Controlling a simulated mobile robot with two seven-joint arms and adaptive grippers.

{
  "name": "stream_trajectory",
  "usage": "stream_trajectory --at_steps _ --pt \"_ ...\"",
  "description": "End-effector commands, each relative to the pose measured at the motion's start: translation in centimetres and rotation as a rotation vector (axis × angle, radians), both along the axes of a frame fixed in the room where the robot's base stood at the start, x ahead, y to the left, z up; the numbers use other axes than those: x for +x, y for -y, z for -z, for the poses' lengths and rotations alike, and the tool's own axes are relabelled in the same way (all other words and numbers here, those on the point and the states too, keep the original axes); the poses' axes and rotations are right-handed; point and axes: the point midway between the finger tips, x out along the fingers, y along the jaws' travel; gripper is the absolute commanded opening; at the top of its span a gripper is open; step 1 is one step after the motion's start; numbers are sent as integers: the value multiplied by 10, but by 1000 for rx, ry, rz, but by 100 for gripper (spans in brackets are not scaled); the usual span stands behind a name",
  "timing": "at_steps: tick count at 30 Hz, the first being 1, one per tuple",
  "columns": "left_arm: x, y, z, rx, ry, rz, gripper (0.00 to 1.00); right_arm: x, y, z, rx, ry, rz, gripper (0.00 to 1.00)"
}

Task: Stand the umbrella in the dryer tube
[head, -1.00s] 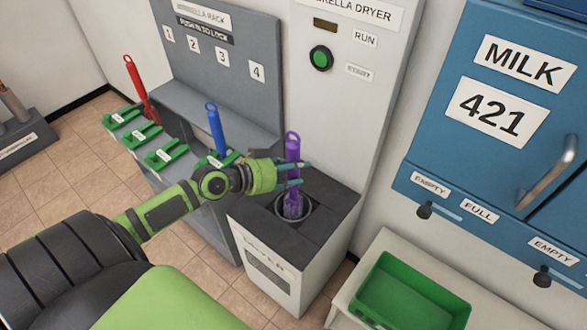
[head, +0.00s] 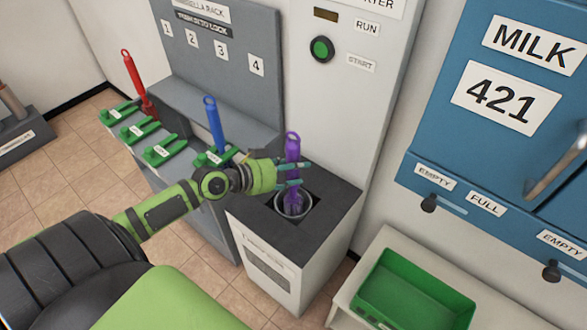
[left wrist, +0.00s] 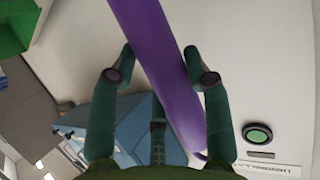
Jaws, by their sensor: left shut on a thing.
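The purple umbrella (head: 292,150) stands upright at the dryer, its lower end inside the round dryer tube (head: 309,208) in the dark top. How deep it sits is hidden by the tube. My left gripper (head: 298,174) reaches in from the left and is shut on the umbrella between its handle loop and the tube rim. In the left wrist view the umbrella (left wrist: 165,70) passes between the fingers. My right gripper is not in view.
The umbrella rack (head: 225,60) stands left of the dryer, holding a red umbrella (head: 134,80) and a blue umbrella (head: 215,125), with green tabs along its front. The green start button (head: 321,49) is on the dryer's front panel. A green tray (head: 415,295) sits on a white bench at lower right.

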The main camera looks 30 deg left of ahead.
Motion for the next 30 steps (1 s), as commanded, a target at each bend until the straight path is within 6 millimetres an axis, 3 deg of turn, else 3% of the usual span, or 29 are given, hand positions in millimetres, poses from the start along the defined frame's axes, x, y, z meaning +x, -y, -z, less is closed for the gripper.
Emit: stream_trajectory --at_steps 1,3,17,30 --pt "1 0 -2 0 3 -1 52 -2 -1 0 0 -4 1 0" --pt "1 0 -1 0 3 -1 76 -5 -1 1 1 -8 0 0" --pt "-6 -3 0 2 -3 -1 76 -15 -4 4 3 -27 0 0" --pt "-55 -25 -22 2 -5 1 76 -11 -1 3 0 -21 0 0"
